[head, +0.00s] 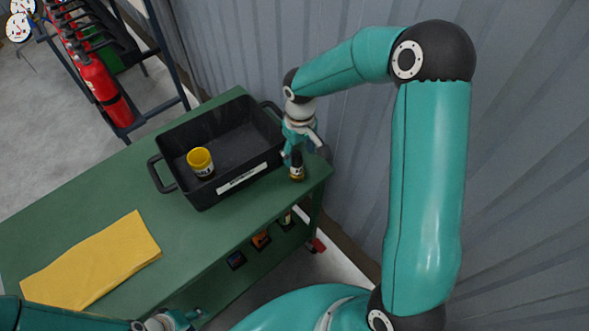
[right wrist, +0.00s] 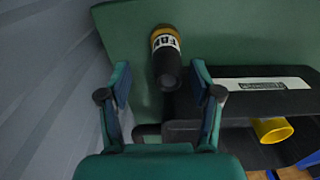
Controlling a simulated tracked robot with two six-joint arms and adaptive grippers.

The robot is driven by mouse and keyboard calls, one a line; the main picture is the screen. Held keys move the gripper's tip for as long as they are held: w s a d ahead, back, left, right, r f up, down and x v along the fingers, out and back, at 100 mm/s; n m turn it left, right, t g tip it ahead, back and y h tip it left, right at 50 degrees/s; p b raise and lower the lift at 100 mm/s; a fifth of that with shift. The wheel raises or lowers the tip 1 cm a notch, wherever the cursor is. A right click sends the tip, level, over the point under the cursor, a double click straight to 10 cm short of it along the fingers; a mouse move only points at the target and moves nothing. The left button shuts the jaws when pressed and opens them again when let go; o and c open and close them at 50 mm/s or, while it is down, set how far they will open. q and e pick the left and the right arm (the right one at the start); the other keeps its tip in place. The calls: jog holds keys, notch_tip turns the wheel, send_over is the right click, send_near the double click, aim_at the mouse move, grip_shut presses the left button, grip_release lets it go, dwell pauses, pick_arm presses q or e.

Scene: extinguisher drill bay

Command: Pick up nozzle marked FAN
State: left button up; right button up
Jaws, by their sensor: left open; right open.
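The nozzle marked FAN (head: 297,171) stands on the green bench top near its right end, just outside the black tray. In the right wrist view the nozzle (right wrist: 166,55) shows a dark body, a yellow band and a white label reading FAN. My right gripper (head: 297,150) is directly at it from above. In the right wrist view its open fingers (right wrist: 161,72) are spread on either side of the nozzle's line, with gaps on both sides. My left gripper (head: 186,317) is open at the bottom edge of the head view, away from the nozzle and partly cut off.
A black tray (head: 171,146) with side handles and a white label stands left of the nozzle; a yellow-topped piece (head: 200,160) is inside. A yellow cloth (head: 92,262) lies on the bench (head: 190,240). Small items sit on the lower shelf. A corrugated wall (head: 250,45) is behind.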

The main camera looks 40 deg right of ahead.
aim_at(297, 165)
jog(key=shift+a+f, duration=0.2)
jog(key=shift+f, duration=0.4)
jog(key=f+p, duration=0.1)
jog(key=f, duration=0.3)
jog(key=shift+a+f, duration=0.1)
jog(key=shift+a, duration=0.1)
grip_shut()
